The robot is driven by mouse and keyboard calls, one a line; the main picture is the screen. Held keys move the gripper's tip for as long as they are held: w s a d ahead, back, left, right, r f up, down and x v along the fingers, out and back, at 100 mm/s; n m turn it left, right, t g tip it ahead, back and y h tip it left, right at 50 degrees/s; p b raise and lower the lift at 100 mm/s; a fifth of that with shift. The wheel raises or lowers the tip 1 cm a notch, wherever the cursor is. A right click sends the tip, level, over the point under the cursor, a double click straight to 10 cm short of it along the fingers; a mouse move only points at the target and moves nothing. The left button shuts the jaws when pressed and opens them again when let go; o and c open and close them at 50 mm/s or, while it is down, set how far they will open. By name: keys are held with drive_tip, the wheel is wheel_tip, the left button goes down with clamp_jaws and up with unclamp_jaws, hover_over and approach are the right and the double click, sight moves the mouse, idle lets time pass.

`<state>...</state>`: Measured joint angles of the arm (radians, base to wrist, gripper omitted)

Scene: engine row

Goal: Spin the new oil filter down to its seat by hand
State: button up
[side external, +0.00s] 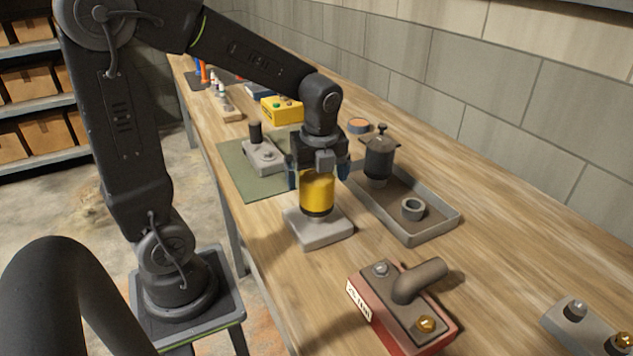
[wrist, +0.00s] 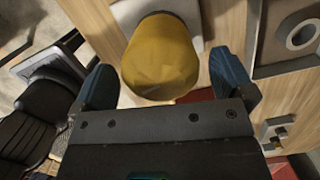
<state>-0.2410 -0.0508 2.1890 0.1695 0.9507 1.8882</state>
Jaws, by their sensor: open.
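The yellow oil filter (side external: 317,192) stands upright on a light grey square base (side external: 318,232) near the front edge of the bench. A dark band shows at its lower end. My gripper (side external: 318,176) is above it, pointing down, with its blue fingers on either side of the filter's upper part. In the wrist view the filter (wrist: 160,58) lies between the spread fingers of the gripper (wrist: 168,88), with a gap on each side. The threads and the seat under the filter are hidden.
A grey tray (side external: 440,226) with a ring (side external: 412,209) and a dark cylindrical part (side external: 379,160) lies just right of the filter. A green mat (side external: 240,180) with a grey block (side external: 264,155) is behind. A red engine block (side external: 385,318) stands in front. Bare wood lies between.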

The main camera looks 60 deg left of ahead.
drive_tip(key=shift+a+f, duration=0.15)
drive_tip(key=shift+f, duration=1.1)
drive_tip(key=shift+c, duration=0.2)
drive_tip(key=c, duration=1.1)
drive_tip(key=m, duration=0.6)
drive_tip(key=shift+w+m+t+h, duration=0.1)
drive_tip(key=shift+m+t+h, duration=0.2)
drive_tip(key=shift+m+t, duration=0.1)
drive_tip(key=o, duration=1.1)
drive_tip(key=shift+o, duration=0.2)
